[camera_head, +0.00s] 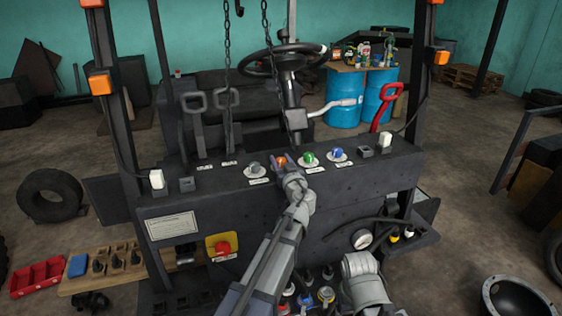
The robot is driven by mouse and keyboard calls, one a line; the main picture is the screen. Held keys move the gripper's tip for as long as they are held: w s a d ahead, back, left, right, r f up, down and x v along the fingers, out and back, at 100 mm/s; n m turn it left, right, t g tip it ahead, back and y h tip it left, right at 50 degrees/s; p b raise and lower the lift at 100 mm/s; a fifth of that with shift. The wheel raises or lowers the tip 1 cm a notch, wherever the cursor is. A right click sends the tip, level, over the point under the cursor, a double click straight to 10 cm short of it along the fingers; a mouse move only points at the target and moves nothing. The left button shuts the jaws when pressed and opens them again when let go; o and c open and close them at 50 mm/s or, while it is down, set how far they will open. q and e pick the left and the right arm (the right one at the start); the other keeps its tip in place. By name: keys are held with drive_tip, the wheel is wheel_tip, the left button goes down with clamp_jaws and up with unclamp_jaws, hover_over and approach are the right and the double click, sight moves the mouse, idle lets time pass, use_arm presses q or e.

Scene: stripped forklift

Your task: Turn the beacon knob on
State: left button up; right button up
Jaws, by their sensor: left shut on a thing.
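A row of knobs sits on top of the dark forklift console (240,200): a grey knob (253,168), an orange knob (281,160), a green knob (309,157) and a blue knob (337,154). Small white labels lie in front of them, too small to read, so I cannot tell by text which one is the beacon knob. My left gripper (282,165) reaches up from below and is shut on the orange knob, hiding much of it and its label. The way the knob points is hidden. My right gripper is not in view; only a grey link of my right arm shows low in the picture.
A steering wheel (284,61) and hanging chains (227,75) are behind the knobs. A red lever (386,104) stands at the right, grey levers (195,104) at the left. A red emergency button (222,248) is on the console's front. The console top right of the blue knob has switches.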

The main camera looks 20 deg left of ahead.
use_arm(q)
clamp_jaws()
drive_tip(key=shift+s+a+m+t+h, duration=0.1)
drive_tip(key=shift+m+t+h, duration=0.35)
drive_tip(key=shift+h, duration=0.25)
drive_tip(key=m+t+h, duration=0.1)
drive_tip(key=m+h, duration=0.1)
drive_tip(key=h, duration=0.1)
drive_tip(key=shift+m+t+h, duration=0.25)
drive_tip(key=shift+m+h, duration=0.6)
drive_tip(key=shift+h, duration=0.25)
drive_tip(key=o, duration=1.1)
unclamp_jaws()
